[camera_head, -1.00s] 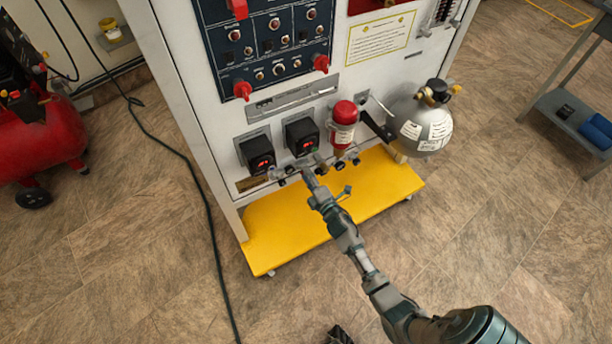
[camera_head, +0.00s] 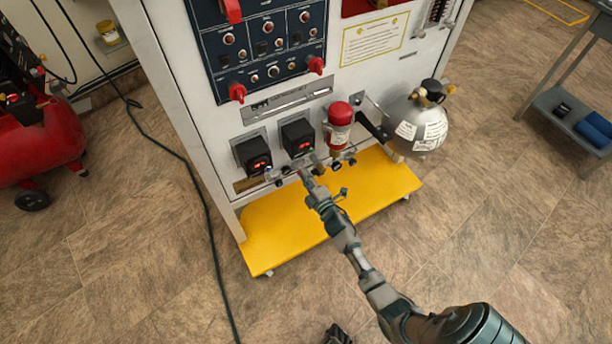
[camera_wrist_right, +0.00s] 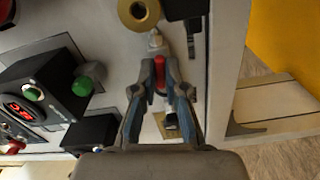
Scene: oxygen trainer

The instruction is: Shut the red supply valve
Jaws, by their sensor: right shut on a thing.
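The red supply valve's handle (camera_wrist_right: 160,72) shows as a small red piece between my right fingertips in the right wrist view. A pale metal fitting is just beyond it. My right gripper (camera_wrist_right: 158,78) is shut on this red handle, with one finger on each side. In the head view, my right gripper (camera_head: 305,166) is at the low row of fittings on the front of the white cabinet (camera_head: 178,95), below two black gauges. The handle is too small and covered to make out there.
A yellow base plate (camera_head: 270,235) juts out below the fittings. A red-topped canister (camera_head: 339,125) and a silver cylinder (camera_head: 420,125) are right of the gripper. A red compressor (camera_head: 45,140) stands left, and a black cable crosses the floor. A brass fitting (camera_wrist_right: 140,12) is near the fingertips.

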